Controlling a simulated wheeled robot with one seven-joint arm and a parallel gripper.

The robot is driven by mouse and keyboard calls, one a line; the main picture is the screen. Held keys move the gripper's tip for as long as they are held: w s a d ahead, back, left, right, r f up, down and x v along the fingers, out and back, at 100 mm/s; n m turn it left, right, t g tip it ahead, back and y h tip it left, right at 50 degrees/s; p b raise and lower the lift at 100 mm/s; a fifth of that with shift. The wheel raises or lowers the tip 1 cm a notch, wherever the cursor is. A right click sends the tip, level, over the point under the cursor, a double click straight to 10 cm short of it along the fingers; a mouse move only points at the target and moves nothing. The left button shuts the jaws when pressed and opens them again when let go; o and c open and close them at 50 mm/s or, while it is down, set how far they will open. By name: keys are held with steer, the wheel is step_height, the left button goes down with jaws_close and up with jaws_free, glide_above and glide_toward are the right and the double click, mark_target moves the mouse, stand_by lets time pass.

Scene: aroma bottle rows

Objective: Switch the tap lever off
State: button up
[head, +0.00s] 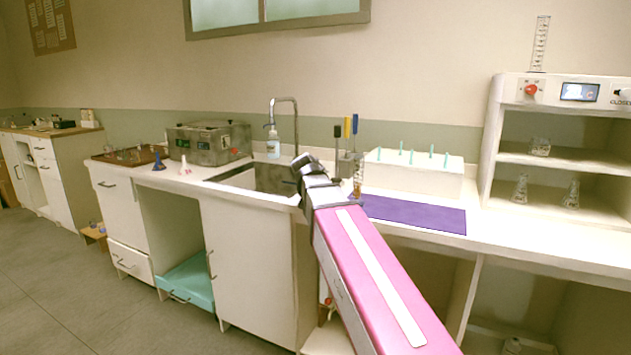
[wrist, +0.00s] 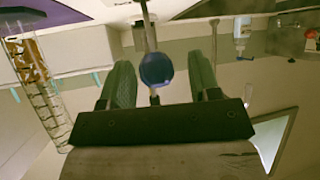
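The tap (head: 284,112) is a tall grey hooked spout behind the sink (head: 262,180) in the head view. In the wrist view a round blue knob (wrist: 156,70), which looks like part of the tap lever, sits on a thin metal rod. My gripper (head: 303,164) is over the sink's right end, near the tap. In the wrist view my gripper (wrist: 162,62) has its two dark fingers apart, one on each side of the knob. Gaps show on both sides; I cannot tell how far the knob lies from the fingertips. My arm hides the lever in the head view.
Right of my gripper stand a holder with tools (head: 350,160) and a glass cylinder, also seen in the wrist view (wrist: 40,90). A purple mat (head: 415,214) and white rack (head: 420,180) are further right. A bottle (head: 273,145) is left of the tap.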

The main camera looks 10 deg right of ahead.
steer(key=shift+s+a+r, duration=0.1)
steer(key=shift+s+r, duration=0.25)
steer(key=shift+s, duration=0.05)
steer(key=v, duration=0.9)
steer(key=shift+s, duration=0.35)
steer(key=shift+a+r, duration=0.1)
steer(key=shift+a, duration=0.05)
